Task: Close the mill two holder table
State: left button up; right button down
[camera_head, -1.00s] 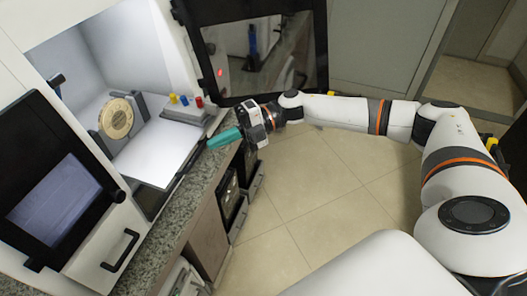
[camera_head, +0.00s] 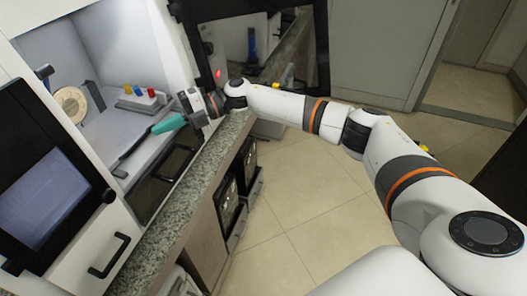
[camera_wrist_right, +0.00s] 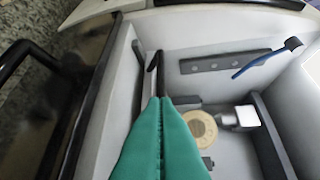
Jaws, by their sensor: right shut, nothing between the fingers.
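The mill's holder table (camera_head: 110,140) is a pale slab inside the open white mill (camera_head: 62,38). It carries a round tan disc (camera_head: 70,103) and a block with red, yellow and blue knobs (camera_head: 140,97). A thin black bar (camera_head: 135,150) runs along its front edge. My right gripper (camera_head: 157,128) is shut and empty, its teal fingertips at that front edge beside the bar. In the right wrist view the closed fingers (camera_wrist_right: 163,100) meet the bar (camera_wrist_right: 155,70); I cannot tell if they touch. The disc (camera_wrist_right: 200,125) shows beyond them. My left gripper is out of view.
The mill's dark glass door (camera_head: 255,45) stands open at the back right. A dark screen panel (camera_head: 45,190) and a black handle (camera_head: 110,256) are at the left. The granite counter edge (camera_head: 190,200) runs below the mill. Open tiled floor (camera_head: 300,210) lies to the right.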

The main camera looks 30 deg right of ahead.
jog(key=shift+w+r, duration=0.15)
jog(key=shift+r, duration=0.1)
